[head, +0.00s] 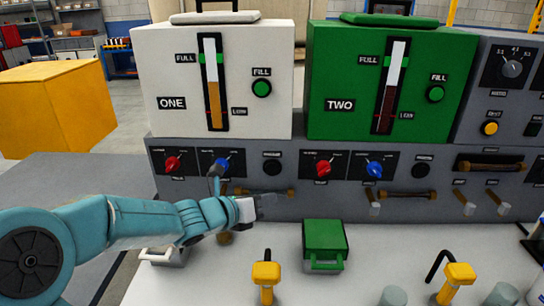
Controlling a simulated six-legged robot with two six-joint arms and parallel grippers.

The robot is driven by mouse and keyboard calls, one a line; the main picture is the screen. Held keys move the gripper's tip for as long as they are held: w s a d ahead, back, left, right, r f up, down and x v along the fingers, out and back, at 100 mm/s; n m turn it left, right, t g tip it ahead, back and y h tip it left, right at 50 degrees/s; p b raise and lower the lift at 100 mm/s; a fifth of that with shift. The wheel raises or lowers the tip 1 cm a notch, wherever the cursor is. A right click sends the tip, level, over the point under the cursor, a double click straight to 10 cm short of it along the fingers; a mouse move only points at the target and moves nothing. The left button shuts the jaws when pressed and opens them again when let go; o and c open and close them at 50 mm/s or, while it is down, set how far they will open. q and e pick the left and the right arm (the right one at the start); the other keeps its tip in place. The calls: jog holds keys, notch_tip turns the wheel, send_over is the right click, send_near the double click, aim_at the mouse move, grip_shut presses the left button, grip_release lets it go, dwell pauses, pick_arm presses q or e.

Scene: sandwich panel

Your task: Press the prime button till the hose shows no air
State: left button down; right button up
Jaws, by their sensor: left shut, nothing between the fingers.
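My left arm reaches in from the left, and its gripper (266,203) is shut and empty in front of the lower grey panel (450,160). It is just below a round black button (272,167) with a label too small to read. A short amber hose section (283,192) runs behind the gripper, partly hidden by it. A second black button (422,169) sits on the right half, above a brown hose section (405,195). I cannot read which button is the prime one, nor tell whether either hose holds air. My right gripper is not in view.
White tank ONE (160,65) and green tank TWO (330,65) stand above the panel. Red knobs (173,164) and blue knobs (375,169) line it. Small levers (374,206), a green box (325,240) and yellow-headed spouts (266,272) stand on or near the white counter.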

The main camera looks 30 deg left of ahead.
aim_at(272, 168)
pick_arm(q)
jog(key=shift+s, duration=0.1)
jog(key=w+a+p, duration=0.4)
jog(key=w+p, duration=0.1)
jog(key=w, duration=0.2)
jog(key=shift+w+a+p, duration=0.3)
jog(key=shift+p, duration=0.05)
jog(key=shift+w, duration=0.15)
dwell(2.0)
jog(key=shift+w+a, duration=0.2)
jog(key=shift+w, duration=0.05)
